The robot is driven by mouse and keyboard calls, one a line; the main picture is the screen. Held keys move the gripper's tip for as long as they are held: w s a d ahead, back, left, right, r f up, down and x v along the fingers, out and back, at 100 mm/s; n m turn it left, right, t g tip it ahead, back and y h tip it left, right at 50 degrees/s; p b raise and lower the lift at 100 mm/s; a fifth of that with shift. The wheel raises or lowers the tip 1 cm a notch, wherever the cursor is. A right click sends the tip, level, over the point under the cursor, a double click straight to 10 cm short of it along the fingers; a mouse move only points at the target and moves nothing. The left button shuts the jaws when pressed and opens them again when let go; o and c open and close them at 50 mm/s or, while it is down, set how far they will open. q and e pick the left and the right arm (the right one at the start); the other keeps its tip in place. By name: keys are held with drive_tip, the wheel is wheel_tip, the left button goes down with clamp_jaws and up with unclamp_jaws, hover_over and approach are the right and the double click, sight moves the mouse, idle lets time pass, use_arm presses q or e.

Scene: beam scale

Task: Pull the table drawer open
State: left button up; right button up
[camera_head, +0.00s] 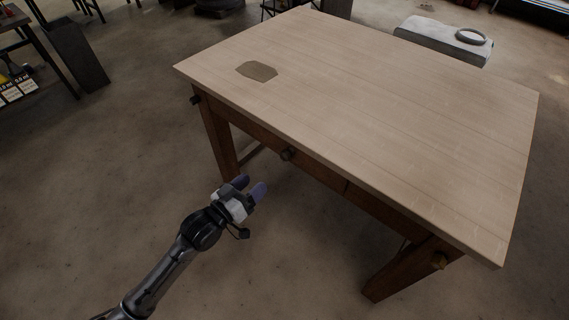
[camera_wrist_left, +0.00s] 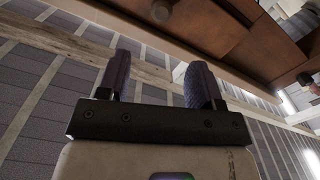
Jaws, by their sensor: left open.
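The wooden table (camera_head: 380,95) stands at the centre right of the head view, with a pale top and dark brown legs. Its drawer front (camera_head: 315,168) lies under the near edge and looks closed. A round dark knob (camera_head: 287,154) sits on the drawer front; a round knob (camera_wrist_left: 161,11) also shows at the top of the left wrist view. My left gripper (camera_head: 251,186) is open and empty, in front of the table, below and left of the knob and apart from it. My right gripper is in neither view.
A flat brown patch (camera_head: 257,71) lies on the table's left part. The floor around my left arm is clear.

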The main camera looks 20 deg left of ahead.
sight(282, 157)
use_arm(q)
drive_tip(key=b+x, duration=0.4)
drive_tip(key=x, duration=0.9)
drive_tip(key=shift+a+f, duration=0.1)
drive_tip(key=shift+w+d, duration=0.2)
drive_tip(key=shift+w, duration=0.25)
drive_tip(key=c, duration=0.9)
clamp_jaws()
